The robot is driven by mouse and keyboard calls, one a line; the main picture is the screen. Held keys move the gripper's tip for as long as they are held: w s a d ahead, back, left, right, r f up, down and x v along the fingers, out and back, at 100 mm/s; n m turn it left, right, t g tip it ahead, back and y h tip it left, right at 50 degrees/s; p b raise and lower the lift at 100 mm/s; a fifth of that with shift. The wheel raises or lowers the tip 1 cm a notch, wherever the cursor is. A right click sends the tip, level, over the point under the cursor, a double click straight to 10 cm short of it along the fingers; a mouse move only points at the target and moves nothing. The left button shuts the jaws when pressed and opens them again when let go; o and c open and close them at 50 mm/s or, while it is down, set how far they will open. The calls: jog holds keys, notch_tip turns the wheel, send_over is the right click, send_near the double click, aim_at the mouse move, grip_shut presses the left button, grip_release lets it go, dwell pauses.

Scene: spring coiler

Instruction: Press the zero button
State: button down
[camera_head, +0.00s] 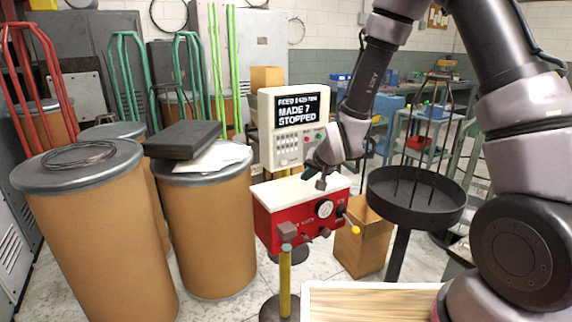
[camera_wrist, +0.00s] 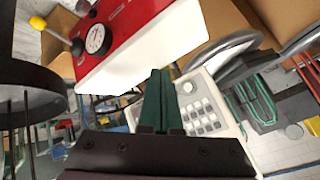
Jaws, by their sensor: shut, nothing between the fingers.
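The pale control panel (camera_head: 270,105) stands behind the red machine box. Its screen (camera_head: 297,110) shows "MADE 7 STOPPED". I cannot tell which one is the zero button. In the head view my gripper (camera_head: 318,174) is low, in front of the panel and near the red box's white top; contact is unclear.
The red box (camera_head: 290,218) carries a gauge (camera_head: 324,208) and a yellow-tipped lever (camera_head: 354,229). A round black tray (camera_head: 415,200) stands at right. Brown drums (camera_head: 205,235) stand at left, one bearing a dark box (camera_head: 183,139). A cardboard box (camera_head: 362,243) sits on the floor.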

jog(key=shift+w+a, duration=0.1)
jog(key=w+a, duration=0.4)
jog(key=w, duration=0.3)
jog(key=shift+a, duration=0.4)
jog(key=shift+w, duration=0.1)
dwell(1.7)
jog(key=shift+w+a, duration=0.25)
jog(key=shift+w+a, duration=0.2)
jog(key=shift+w, duration=0.15)
dwell(0.6)
dwell(0.4)
jog(key=shift+s+d, duration=0.45)
jog(key=shift+s, duration=0.2)
jog(key=shift+s, duration=0.1)
jog(key=shift+s+d, duration=0.7)
jog(key=shift+s, duration=0.3)
jog(key=shift+s+d, duration=0.7)
jog(key=shift+s, duration=0.3)
